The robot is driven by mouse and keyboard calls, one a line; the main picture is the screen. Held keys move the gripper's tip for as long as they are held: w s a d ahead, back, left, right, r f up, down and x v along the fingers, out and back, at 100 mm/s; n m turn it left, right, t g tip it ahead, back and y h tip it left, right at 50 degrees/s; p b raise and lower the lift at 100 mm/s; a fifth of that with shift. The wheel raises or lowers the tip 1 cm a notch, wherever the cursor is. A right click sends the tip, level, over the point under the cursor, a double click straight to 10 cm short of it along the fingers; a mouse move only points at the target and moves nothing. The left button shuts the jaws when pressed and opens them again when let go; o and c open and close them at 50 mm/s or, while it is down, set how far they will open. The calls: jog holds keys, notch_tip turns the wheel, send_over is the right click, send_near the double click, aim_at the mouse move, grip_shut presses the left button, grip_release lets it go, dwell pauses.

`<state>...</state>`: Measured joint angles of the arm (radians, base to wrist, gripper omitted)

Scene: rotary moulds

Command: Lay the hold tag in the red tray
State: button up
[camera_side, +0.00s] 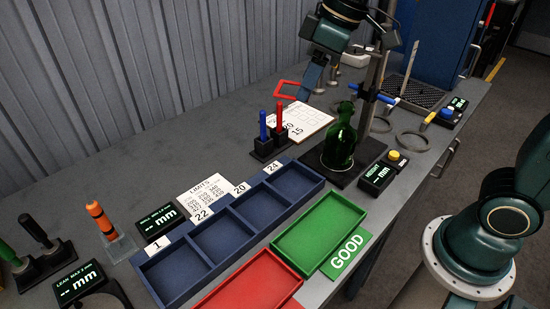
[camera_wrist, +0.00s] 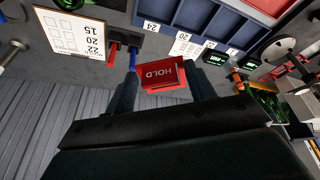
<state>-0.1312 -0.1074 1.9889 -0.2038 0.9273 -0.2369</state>
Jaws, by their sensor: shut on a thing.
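The red hold tag (camera_wrist: 160,75) is between the two fingers of my gripper (camera_wrist: 163,88) in the wrist view, its word HOLD upside down.
A green tray (camera_side: 318,232) marked GOOD and a blue compartment tray (camera_side: 188,271) adjoin the red tray. A green bottle (camera_side: 340,142) stands on a dark base beside a metal column. Red and blue markers stand upright in a black holder (camera_side: 270,148) below my gripper.

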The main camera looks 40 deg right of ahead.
jog(key=s+a+f+n+g+y, duration=0.1)
jog(key=a+f+n, duration=0.25)
jog(key=a, duration=0.35)
jog(key=s+a+f+n+g, duration=0.1)
jog(key=s+a+f+n, duration=0.1)
jog(key=a+f, duration=0.3)
jog(key=n+g, duration=0.1)
jog(key=n, duration=0.5)
send_over(250, 297)
notch_tip(250, 297, down, 7)
jog(key=shift+s+d+r, duration=0.1)
jog(key=shift+d+r, duration=0.05)
jog(key=shift+d, duration=0.3)
jog(key=shift+f, duration=3.35)
jog(key=shift+f, duration=0.6)
jog(key=o, duration=1)
